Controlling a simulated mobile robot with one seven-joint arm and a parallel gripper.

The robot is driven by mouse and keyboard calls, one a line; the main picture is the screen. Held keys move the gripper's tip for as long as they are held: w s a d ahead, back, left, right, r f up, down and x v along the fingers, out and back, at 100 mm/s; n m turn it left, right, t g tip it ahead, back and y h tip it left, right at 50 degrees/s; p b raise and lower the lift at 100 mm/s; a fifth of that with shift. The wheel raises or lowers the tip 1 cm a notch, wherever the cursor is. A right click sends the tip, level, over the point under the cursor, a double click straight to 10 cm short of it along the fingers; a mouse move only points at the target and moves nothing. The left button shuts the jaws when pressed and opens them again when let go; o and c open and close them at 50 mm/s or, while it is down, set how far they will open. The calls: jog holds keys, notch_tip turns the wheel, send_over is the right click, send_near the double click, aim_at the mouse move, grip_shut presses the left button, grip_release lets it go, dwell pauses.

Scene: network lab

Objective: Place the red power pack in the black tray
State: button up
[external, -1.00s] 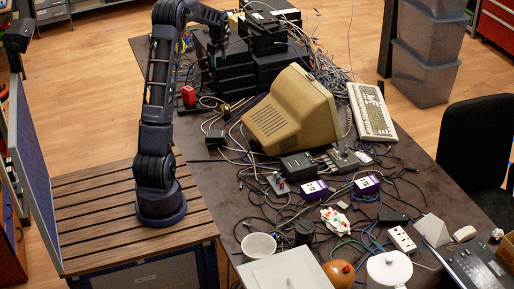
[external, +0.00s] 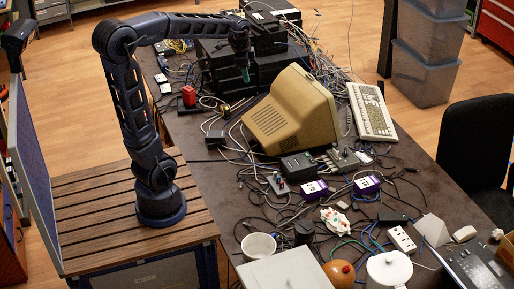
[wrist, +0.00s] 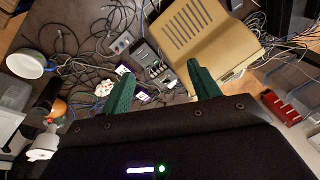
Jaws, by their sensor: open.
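I cannot clearly single out the black tray; the black shapes at the back of the table overlap. My gripper (external: 242,72) hangs over the black boxes, to the right of the red block. In the wrist view its green fingers (wrist: 163,88) are apart with nothing held between them. I cannot make out the red power pack in the wrist view.
A beige monitor (external: 292,108) stands in front of the boxes, with a keyboard (external: 371,111) to its right. Many cables (external: 325,75) cover the table. Grey bins (external: 425,65) stand behind the table.

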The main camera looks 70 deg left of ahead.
jog(key=s+d+f+n+t, duration=0.1)
jog(key=s+d+n, duration=0.1)
jog(key=s+d, duration=0.7)
jog(key=s+d+f+n+t+h, duration=0.1)
jog(key=s+d+f+n, duration=0.1)
jog(key=s+d, duration=0.6)
jog(key=shift+s+d+f+n, duration=0.25)
jog(key=shift+s+d+n, duration=0.15)
jog(key=shift+s, duration=0.35)
